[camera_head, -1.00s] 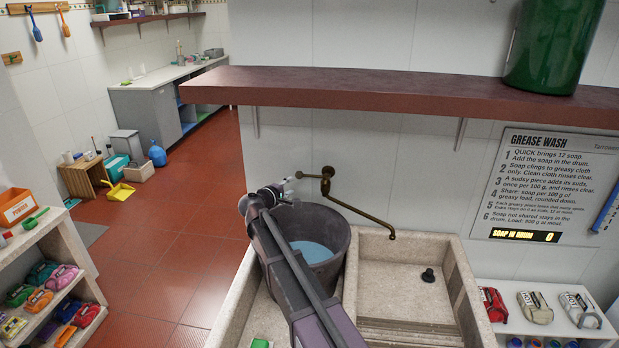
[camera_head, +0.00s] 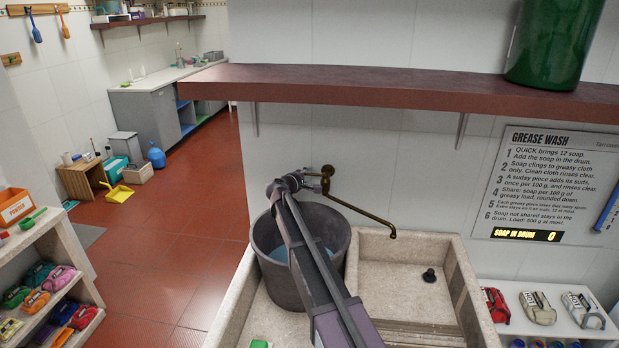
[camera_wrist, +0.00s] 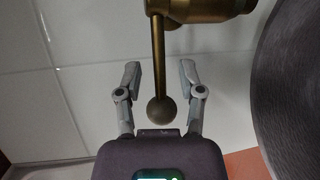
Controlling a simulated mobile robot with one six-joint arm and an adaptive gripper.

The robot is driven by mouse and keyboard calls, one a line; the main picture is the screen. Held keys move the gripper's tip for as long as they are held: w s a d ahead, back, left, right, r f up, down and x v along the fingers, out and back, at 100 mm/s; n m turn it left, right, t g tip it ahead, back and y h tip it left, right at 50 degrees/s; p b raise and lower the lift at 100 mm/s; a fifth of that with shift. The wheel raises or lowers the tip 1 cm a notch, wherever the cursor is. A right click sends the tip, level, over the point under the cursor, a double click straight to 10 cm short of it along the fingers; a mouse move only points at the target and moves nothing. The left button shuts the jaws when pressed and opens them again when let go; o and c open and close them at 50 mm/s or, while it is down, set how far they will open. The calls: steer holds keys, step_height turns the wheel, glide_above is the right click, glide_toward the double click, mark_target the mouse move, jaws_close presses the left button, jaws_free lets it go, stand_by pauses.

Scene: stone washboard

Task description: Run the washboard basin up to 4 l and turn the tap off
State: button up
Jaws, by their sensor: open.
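The brass tap (camera_head: 327,172) is on the wall, its long spout (camera_head: 365,213) reaching over the right compartment of the stone washboard basin (camera_head: 390,275). No stream shows at the spout, and the compartment looks empty of water. A black plug (camera_head: 429,275) is on that compartment's floor; I cannot tell whether it seals a drain. My gripper (camera_head: 316,181) is at the tap, partly hidden by my arm. In the wrist view the tap's lever with its ball end (camera_wrist: 161,111) lies between the spread fingers of my open gripper (camera_wrist: 160,72), with gaps on both sides.
A dark bucket (camera_head: 268,240) holding bluish water stands left of the compartment, behind my arm; its side looms at the right in the wrist view (camera_wrist: 295,85). A brown shelf (camera_head: 400,92) with a green container (camera_head: 552,45) is above. A grease wash sign (camera_head: 545,185) hangs right.

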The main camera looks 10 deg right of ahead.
steer(key=shift+w+d+f, duration=0.1)
steer(key=shift+w+d, duration=0.3)
steer(key=shift+w, duration=0.05)
jaws_close()
